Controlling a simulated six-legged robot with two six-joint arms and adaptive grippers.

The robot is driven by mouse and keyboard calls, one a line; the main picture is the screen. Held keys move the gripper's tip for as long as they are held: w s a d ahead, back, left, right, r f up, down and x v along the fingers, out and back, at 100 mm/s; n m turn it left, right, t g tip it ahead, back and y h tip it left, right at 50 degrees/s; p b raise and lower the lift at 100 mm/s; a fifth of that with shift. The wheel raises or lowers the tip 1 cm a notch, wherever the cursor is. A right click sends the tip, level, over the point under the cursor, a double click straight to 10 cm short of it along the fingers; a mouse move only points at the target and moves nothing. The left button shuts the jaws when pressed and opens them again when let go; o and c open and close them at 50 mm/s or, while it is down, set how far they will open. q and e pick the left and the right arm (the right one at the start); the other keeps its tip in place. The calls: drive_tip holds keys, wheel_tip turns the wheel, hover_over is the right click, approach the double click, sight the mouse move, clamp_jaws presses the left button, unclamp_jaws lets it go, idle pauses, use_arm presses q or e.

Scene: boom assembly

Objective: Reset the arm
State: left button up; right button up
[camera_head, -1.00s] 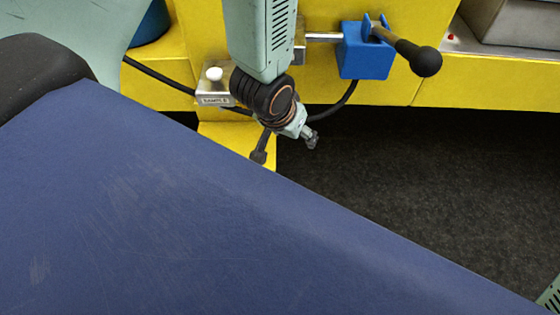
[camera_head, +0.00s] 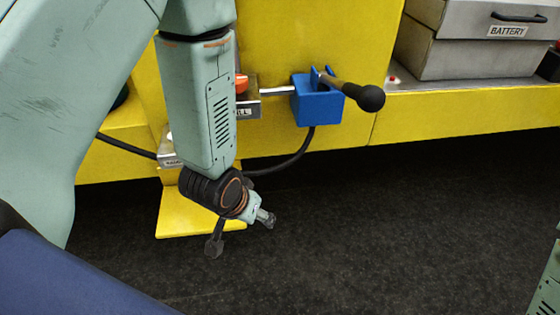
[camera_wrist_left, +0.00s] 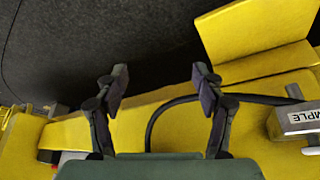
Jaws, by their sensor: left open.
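My left arm comes in from the left in the head view and bends down in front of the yellow frame (camera_head: 290,50). Its left gripper (camera_head: 240,232) hangs at the arm's lower end, before a yellow step (camera_head: 180,215) and the dark floor. In the left wrist view the left gripper (camera_wrist_left: 160,85) has its two fingers wide apart with nothing between them. A black cable (camera_wrist_left: 160,117) runs behind the fingers there. My right gripper is not in view; only a bit of pale green arm shows at the right edge of the head view.
A blue block (camera_head: 318,103) with a black-knobbed lever (camera_head: 365,96) stands right of my left arm. A grey case marked BATTERY (camera_head: 470,50) sits on the yellow ledge at upper right. Dark floor (camera_head: 400,220) lies open at lower right.

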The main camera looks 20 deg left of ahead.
use_arm(q)
drive_tip(key=s+a+f+g+b, duration=0.1)
drive_tip(key=s+f+g+b, duration=0.4)
drive_tip(key=s+f+b, duration=0.8)
drive_tip(key=s+f, duration=0.9)
drive_tip(key=f, duration=0.2)
drive_tip(key=shift+a+f+n, duration=0.3)
drive_tip(key=shift+f, duration=0.05)
